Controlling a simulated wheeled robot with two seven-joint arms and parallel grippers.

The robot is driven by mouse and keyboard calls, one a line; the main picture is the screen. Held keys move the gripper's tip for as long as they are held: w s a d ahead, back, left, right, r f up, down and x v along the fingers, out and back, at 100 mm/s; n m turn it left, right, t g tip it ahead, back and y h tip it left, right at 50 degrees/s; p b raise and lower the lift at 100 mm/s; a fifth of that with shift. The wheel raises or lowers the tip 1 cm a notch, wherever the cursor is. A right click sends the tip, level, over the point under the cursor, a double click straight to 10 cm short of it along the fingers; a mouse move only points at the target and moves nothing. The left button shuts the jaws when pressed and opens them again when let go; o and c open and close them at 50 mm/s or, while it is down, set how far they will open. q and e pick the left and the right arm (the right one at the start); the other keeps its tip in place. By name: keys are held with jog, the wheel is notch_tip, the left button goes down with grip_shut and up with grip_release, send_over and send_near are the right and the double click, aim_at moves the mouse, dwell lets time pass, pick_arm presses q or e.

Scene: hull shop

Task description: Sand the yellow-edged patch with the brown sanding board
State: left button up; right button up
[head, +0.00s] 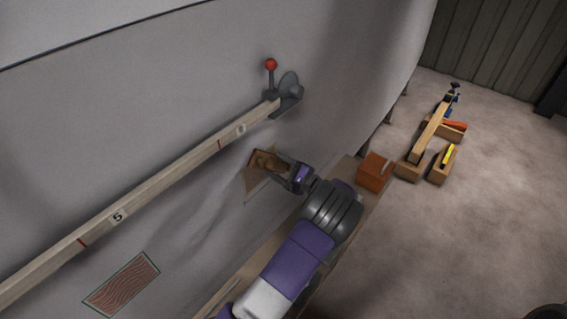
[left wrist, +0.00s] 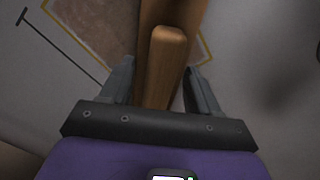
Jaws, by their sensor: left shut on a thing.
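My left gripper (head: 284,171) is shut on the wooden handle of the brown sanding board (head: 265,159), at the grey hull wall. In the left wrist view the board's rounded handle (left wrist: 166,65) sits between the two jaws (left wrist: 160,85). The yellow-edged patch (head: 251,182) is a brown area on the hull, partly hidden behind the board and gripper. In the left wrist view, bare patch (left wrist: 100,25) and its yellow edge show left of the board, with more edge to the right. Whether the board touches the surface is unclear. My right gripper is not in view.
A numbered wooden batten (head: 160,184) runs along the hull to a red-knobbed lever (head: 271,65). A green-edged, wavy-grained patch (head: 122,284) is at lower left. An orange-brown box (head: 375,172) stands beside the arm.

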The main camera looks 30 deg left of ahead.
aim_at(274, 170)
pick_arm(q)
jog(key=shift+s+a+f+p, duration=0.1)
jog(key=shift+s+a+p, duration=0.05)
jog(key=shift+s, duration=0.75)
jog(key=shift+s+a+p, duration=0.1)
jog(key=shift+s+p, duration=0.05)
jog(key=shift+s, duration=0.7)
jog(key=shift+s+a+p, duration=0.15)
jog(key=shift+s+p, duration=0.25)
jog(key=shift+s, duration=1.7)
jog(key=shift+s+a+p, duration=0.15)
jog(key=shift+s+p, duration=0.25)
jog(key=shift+s, duration=1.7)
jog(key=shift+r+p, duration=0.85)
jog(key=shift+r, duration=0.1)
jog(key=shift+w+d, duration=0.1)
jog(key=shift+w, duration=1.4)
jog(key=shift+w+d+b, duration=0.15)
jog(key=shift+w+b, duration=0.1)
jog(key=shift+w, duration=1.25)
jog(key=shift+w+d+b, duration=0.1)
jog(key=shift+w+b, duration=0.15)
jog(key=shift+w, duration=1.2)
jog(key=shift+w+d+f+b, duration=0.15)
jog(key=shift+w+b, duration=0.25)
jog(key=shift+w, duration=1.05)
jog(key=shift+w+d+r+b, duration=0.1)
jog(key=shift+w+b, duration=0.3)
jog(key=shift+w, duration=1)
